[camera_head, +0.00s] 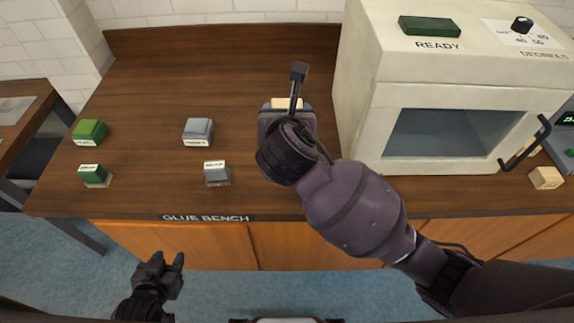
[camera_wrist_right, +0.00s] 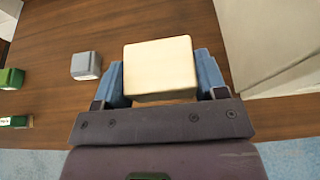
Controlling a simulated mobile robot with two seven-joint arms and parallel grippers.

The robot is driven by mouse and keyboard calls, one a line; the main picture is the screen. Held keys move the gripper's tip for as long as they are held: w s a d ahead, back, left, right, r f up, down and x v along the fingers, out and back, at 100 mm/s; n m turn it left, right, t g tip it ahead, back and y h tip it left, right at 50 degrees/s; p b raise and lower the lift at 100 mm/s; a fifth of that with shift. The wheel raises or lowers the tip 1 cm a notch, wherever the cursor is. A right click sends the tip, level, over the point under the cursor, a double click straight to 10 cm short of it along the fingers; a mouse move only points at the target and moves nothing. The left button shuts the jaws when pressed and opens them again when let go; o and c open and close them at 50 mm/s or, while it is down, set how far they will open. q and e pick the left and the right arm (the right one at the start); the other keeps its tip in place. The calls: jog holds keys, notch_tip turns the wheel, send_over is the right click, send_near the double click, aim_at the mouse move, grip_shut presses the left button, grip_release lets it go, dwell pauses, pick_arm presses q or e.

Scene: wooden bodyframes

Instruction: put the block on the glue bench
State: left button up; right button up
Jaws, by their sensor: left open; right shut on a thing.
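The pale wooden block (camera_wrist_right: 160,68) is between the fingers of my right gripper (camera_wrist_right: 162,82) in the right wrist view. The gripper is shut on it. In the head view my right gripper (camera_head: 288,106) is over the glue bench (camera_head: 250,60), and only a strip of the block (camera_head: 288,103) shows past it. I cannot tell whether the block touches the bench top. My left gripper (camera_head: 168,265) is open and empty, low in front of the bench.
Green blocks (camera_head: 90,132) and grey blocks (camera_head: 198,131) stand on the bench's left half. A cream machine (camera_head: 455,75) marked READY stands at the right, close to my right arm. Another pale block (camera_head: 546,177) lies near its front right corner. The bench's back middle is clear.

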notch_tip(320, 180, down, 19)
jog(key=shift+s+f+b, duration=0.1)
jog(key=shift+b, duration=1)
jog(key=o, duration=1)
jog(key=shift+s, duration=0.15)
jog(key=p+v, duration=0.1)
jog(key=v, duration=1)
jog(key=shift+s+r, duration=0.3)
jog(key=shift+r, duration=0.05)
jog(key=shift+d, duration=0.1)
